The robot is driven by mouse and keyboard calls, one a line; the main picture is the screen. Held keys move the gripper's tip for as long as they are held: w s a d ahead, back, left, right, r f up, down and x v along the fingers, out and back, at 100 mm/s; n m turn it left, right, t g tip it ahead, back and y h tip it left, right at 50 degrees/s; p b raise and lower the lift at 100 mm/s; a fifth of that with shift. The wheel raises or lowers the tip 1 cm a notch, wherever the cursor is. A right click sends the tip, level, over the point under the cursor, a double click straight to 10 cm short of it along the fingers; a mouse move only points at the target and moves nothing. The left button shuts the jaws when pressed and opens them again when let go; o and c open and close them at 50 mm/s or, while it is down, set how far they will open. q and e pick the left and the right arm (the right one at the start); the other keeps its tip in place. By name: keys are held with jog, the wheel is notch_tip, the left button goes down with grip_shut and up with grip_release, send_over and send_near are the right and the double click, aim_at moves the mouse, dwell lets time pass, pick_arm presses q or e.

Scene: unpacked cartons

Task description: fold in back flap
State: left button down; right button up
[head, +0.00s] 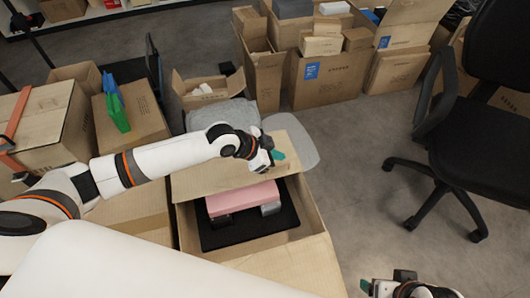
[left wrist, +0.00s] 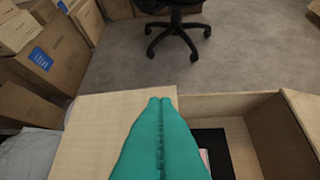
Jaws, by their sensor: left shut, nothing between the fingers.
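The open carton (head: 308,215) stands at the lower middle of the head view. It holds a pink item (head: 243,198) on a black pad (head: 232,234). Its back flap (head: 205,178) extends along the far side and partly overhangs the opening; it also shows in the left wrist view (left wrist: 90,130). My left gripper (head: 277,156) is shut and empty, its teal fingers (left wrist: 160,130) at the flap. I cannot tell whether they touch it. My right gripper (head: 376,289) shows only partly at the bottom edge, away from the carton; its finger opening is unclear.
A grey translucent lid-like shape (head: 292,140) lies beyond the flap. Several cartons (head: 325,78) stand behind, and more stand at left, one with a green object (head: 115,105). A black office chair (head: 485,130) is at right. Floor between is clear (head: 365,170).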

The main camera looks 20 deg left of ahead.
aim_at(284, 164)
pick_arm(q)
jog(key=shift+a+f, duration=0.2)
jog(key=shift+f, duration=0.75)
jog(key=shift+w+f+b, duration=0.1)
jog(key=shift+f+b, duration=0.25)
jog(key=shift+f, duration=0.25)
pick_arm(e)
jog(key=shift+w+a+f, duration=0.15)
jog(key=shift+w+f, duration=0.2)
jog(key=shift+f, duration=0.1)
pick_arm(q)
jog(key=shift+s+d+f, duration=0.1)
jog(key=shift+s+f, duration=0.1)
jog(key=shift+f, duration=0.3)
jog(key=shift+s+d+f, duration=0.1)
jog(key=shift+s+f, duration=0.1)
jog(key=shift+f, duration=0.25)
jog(key=shift+s+f, duration=0.15)
jog(key=shift+f, duration=0.1)
pick_arm(e)
jog(key=shift+s, duration=0.4)
